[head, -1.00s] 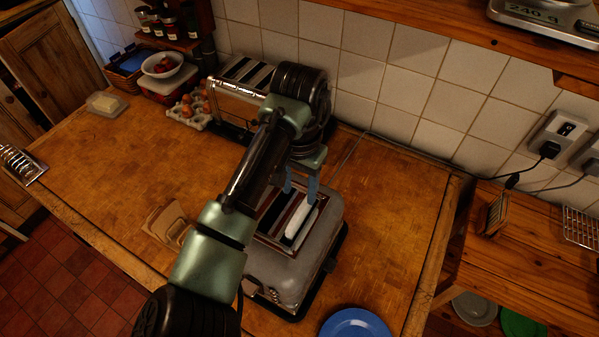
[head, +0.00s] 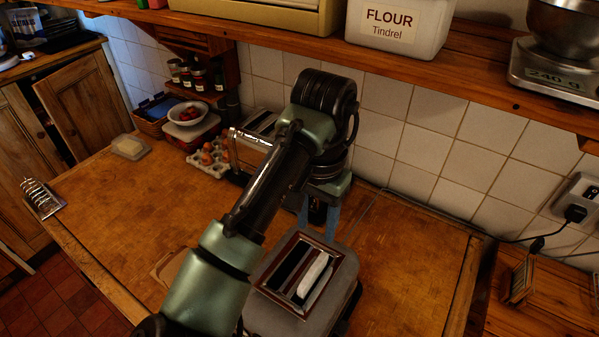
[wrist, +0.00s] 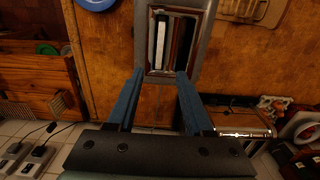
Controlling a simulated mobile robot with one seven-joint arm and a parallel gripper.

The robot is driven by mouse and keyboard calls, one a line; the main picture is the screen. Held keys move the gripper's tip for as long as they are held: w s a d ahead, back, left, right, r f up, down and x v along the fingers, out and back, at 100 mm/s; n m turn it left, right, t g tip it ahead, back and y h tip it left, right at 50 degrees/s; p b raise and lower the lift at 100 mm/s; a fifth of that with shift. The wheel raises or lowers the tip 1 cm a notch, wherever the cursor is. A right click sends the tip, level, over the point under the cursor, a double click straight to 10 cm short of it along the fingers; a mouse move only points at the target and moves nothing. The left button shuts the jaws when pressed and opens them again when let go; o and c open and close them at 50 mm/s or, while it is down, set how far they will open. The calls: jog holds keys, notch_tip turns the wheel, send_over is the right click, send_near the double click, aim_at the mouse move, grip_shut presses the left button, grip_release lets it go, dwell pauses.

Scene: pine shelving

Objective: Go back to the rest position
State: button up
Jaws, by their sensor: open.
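My gripper (head: 318,228) hangs over the worktop (head: 405,250), just behind the near toaster (head: 345,278) in the head view. In the wrist view my gripper (wrist: 160,82) has its two blue fingers apart, with nothing between them. A pale slice (head: 314,272) stands in one slot of the near toaster, apart from the fingers. The other slot looks dark and empty. The slice (wrist: 161,35) and toaster (wrist: 204,40) also show beyond the fingertips in the wrist view. My arm hides part of the toaster's left side.
A second toaster (head: 250,152), an egg tray (head: 208,163) and a bowl (head: 188,121) stand at the back left. A shelf (head: 470,75) with a flour tub (head: 393,38) and scale (head: 555,80) runs above. The worktop's right part is clear.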

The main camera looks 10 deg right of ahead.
jog(key=w+d+r+t+h+b, duration=0.2)
jog(key=w+d+r+t+h, duration=0.1)
jog(key=d+r+t, duration=0.25)
jog(key=w+d+r+t+h+b, duration=0.25)
jog(key=d+r+t+h, duration=0.2)
jog(key=r, duration=0.25)
notch_tip(320, 180, up, 11)
jog(key=a+n+t+h, duration=0.1)
jog(key=a+n+t, duration=0.15)
jog(key=t, duration=0.25)
jog(key=s+a+r+n+t+y+b, duration=0.1)
jog(key=s+a+r+n+t+y, duration=0.2)
jog(key=s+a+r+t, duration=0.3)
jog(key=s+a+r+n+t+y+b, duration=0.2)
jog(key=s+a+r+t+y, duration=0.3)
jog(key=s+a+r, duration=0.3)
jog(key=s+a+n+t, duration=0.1)
jog(key=a, duration=0.3)
jog(key=shift+s+a, duration=0.25)
jog(key=shift+s, duration=0.1)
